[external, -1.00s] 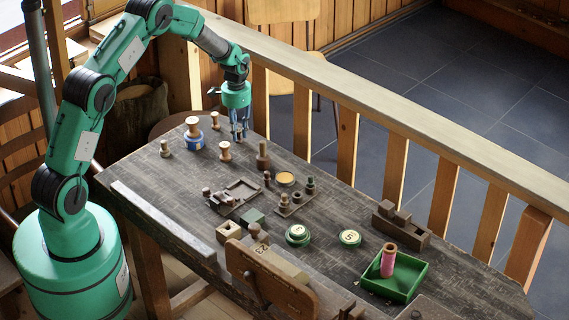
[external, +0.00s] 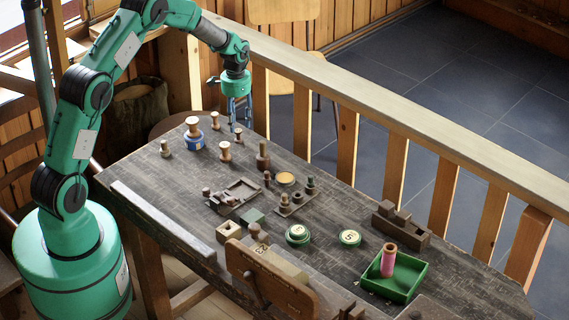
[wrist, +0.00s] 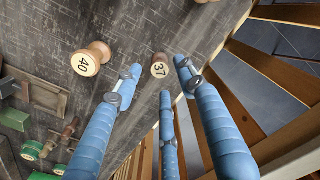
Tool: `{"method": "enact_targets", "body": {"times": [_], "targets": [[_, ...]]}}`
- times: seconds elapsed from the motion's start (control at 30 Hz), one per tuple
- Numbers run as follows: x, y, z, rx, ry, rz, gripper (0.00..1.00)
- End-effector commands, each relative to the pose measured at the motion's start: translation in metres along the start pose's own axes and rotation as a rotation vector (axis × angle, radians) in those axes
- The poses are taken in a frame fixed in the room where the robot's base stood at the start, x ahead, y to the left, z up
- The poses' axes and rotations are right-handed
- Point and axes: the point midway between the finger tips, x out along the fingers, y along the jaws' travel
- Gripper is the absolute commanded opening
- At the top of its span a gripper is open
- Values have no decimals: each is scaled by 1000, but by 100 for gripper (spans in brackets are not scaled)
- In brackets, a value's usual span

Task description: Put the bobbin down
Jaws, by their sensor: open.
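A small dark brown bobbin (external: 238,134) stands upright on the table's far edge, below my gripper (external: 239,118). In the wrist view its pale top marked 37 (wrist: 160,68) shows between and beyond the blue fingertips of my gripper (wrist: 158,80). The fingers are spread open and hold nothing. They are above the bobbin and look clear of it.
A pale spool marked 40 (wrist: 90,59) stands near; other spools, one on a blue base (external: 194,140), stand close by. The worn grey table (external: 330,225) also bears a pink spool (external: 388,262) in a green tray (external: 408,285). A wooden railing (external: 380,115) runs behind.

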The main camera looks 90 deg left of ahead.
Motion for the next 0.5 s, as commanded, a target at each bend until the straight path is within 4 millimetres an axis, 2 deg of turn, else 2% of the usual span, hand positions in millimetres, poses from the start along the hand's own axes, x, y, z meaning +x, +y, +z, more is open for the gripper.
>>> {"method": "enact_targets", "body": {"times": [0.03, 0.2, 0.5], "targets": [[-12, 0, -1, 0, 2, -1, 40], [-40, 0, -1, 0, 2, -1, 40], [-73, 0, 0, 0, 1, -1, 40]]}}
